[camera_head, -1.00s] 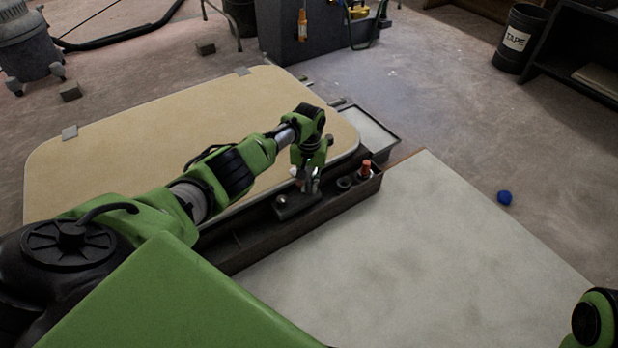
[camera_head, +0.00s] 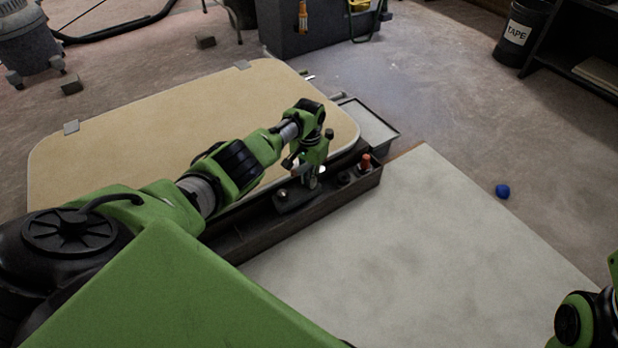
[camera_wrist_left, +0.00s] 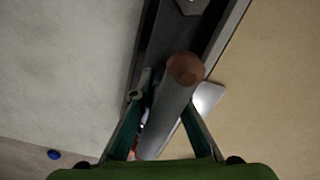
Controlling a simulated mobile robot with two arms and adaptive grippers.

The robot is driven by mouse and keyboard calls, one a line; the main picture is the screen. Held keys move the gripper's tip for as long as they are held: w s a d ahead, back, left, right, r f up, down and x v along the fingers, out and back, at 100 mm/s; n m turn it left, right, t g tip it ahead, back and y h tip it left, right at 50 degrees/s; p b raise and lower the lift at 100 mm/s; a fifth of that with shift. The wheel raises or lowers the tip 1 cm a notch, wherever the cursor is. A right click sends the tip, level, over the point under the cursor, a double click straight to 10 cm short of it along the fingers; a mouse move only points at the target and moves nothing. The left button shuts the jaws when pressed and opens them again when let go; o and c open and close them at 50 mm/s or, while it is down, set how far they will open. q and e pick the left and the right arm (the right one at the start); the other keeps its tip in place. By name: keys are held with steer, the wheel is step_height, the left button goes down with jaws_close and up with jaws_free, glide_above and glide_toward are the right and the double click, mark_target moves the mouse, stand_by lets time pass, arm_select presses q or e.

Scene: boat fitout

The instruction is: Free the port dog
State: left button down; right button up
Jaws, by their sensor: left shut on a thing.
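The port dog (camera_head: 291,199) is a dark latch on a flat base, set on the long dark frame along the panel's near edge. My left gripper (camera_head: 308,180) is over it, fingers pointing down. In the left wrist view, a dark grey round handle with a brown end (camera_wrist_left: 184,70) runs between the two green fingers (camera_wrist_left: 162,112), and they are shut on it. I take it to be the dog's lever; its lower end is hidden between the fingers. Only part of my right arm shows at the lower right; its gripper is out of view.
A tan panel (camera_head: 150,130) lies behind the dark frame (camera_head: 245,240). An orange-topped fitting (camera_head: 366,163) stands at the frame's right end, beside a shallow grey tray (camera_head: 372,128). A pale board (camera_head: 400,240) in front is clear. A blue ball (camera_head: 502,191) lies on the floor.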

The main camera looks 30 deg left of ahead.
stand_by(0.4)
arm_select(q)
steer(key=c, duration=2)
jaws_free()
steer(key=shift+w+r, duration=0.1)
steer(key=shift+r, duration=0.1)
steer(key=shift+d+r, duration=0.1)
steer(key=shift+r, duration=3.75)
